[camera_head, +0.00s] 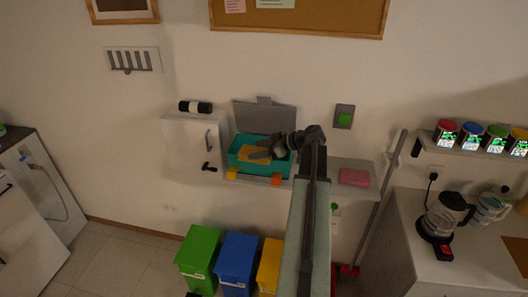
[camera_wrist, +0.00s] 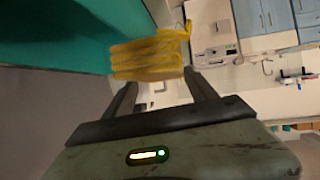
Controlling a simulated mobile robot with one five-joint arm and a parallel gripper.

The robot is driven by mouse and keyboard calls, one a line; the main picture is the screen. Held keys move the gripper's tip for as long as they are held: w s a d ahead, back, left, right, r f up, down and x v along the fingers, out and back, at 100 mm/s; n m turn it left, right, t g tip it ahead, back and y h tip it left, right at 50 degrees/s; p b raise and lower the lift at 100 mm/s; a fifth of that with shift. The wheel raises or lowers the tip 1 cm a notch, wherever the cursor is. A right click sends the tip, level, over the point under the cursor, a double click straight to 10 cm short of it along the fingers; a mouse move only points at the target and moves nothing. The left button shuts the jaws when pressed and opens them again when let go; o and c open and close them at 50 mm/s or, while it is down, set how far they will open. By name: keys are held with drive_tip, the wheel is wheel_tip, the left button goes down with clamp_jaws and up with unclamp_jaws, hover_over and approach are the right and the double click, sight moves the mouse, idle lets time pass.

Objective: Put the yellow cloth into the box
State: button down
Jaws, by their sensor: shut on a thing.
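The yellow cloth (camera_head: 249,157) is folded and held at the end of my gripper (camera_head: 262,153). In the wrist view the cloth (camera_wrist: 147,58) sits between the two fingertips of my gripper (camera_wrist: 160,80), which is shut on it. The teal box (camera_head: 284,167) stands open on the wall shelf, with its grey lid (camera_head: 265,116) raised against the wall. The cloth overlaps the box opening in the head view; its height over the box floor is unclear. A teal box wall (camera_wrist: 60,35) fills the upper left of the wrist view, close beside the cloth.
Orange latches (camera_head: 277,180) are on the box front. A white cabinet (camera_head: 187,141) with a dark roll on top stands left of the box. A pink item (camera_head: 354,177) lies on the shelf to the right, near a leaning pole (camera_head: 380,190). Coloured bins (camera_head: 237,258) stand below.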

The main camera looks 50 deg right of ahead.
drive_tip(key=w+d, duration=0.5)
drive_tip(key=d, duration=0.4)
drive_tip(key=f+b, duration=0.4)
drive_tip(key=b, duration=0.1)
drive_tip(key=f+b, duration=0.2)
drive_tip(key=f, duration=0.1)
drive_tip(key=shift+a+f, duration=0.1)
drive_tip(key=shift+a, duration=0.15)
drive_tip(key=shift+w+d, duration=0.1)
drive_tip(key=shift+d, duration=0.1)
drive_tip(key=shift+f+b, duration=0.5)
drive_tip(key=shift+b, duration=0.15)
drive_tip(key=shift+c, duration=1.2)
unclamp_jaws()
drive_tip(key=shift+r, duration=0.15)
